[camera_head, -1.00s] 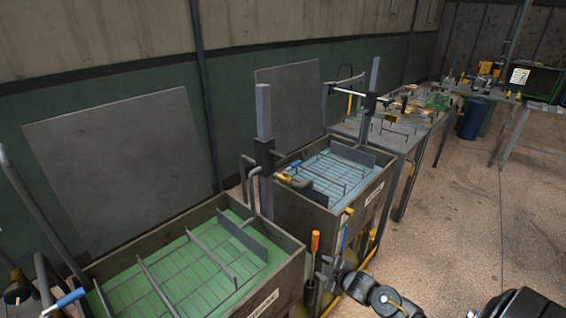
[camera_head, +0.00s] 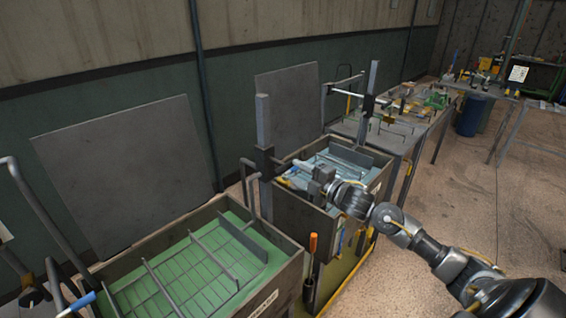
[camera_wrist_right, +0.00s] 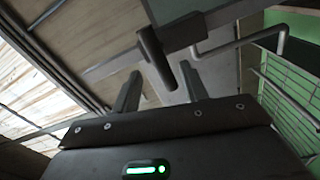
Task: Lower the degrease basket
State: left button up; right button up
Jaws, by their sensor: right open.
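Two open tanks hold wire baskets; I cannot read which is labelled degrease. The near basket (camera_head: 195,265) sits in green liquid, and it also shows in the right wrist view (camera_wrist_right: 290,100). The far basket (camera_head: 335,160) sits in pale blue liquid, partly hidden by my right arm. My right gripper (camera_head: 308,178) is at the near left corner of the far tank, beside its post (camera_head: 264,145). In the right wrist view, the gripper (camera_wrist_right: 160,78) is open, with a dark T-shaped handle (camera_wrist_right: 155,55) just ahead, between or beyond the fingertips. My left gripper is out of view.
The near tank's label (camera_head: 262,304) is cut off. An orange-handled tool (camera_head: 313,243) stands upright between the tanks. A blue-handled lever (camera_head: 78,304) is at the lower left. Worktables (camera_head: 400,135) continue behind, and open floor (camera_head: 490,210) lies to the right.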

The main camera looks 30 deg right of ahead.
aim_at(283, 166)
jog(key=p+x, duration=0.2)
jog(key=x, duration=0.4)
jog(key=shift+r, duration=0.15)
jog(key=shift+w+a, duration=0.15)
jog(key=shift+w, duration=0.25)
grip_shut()
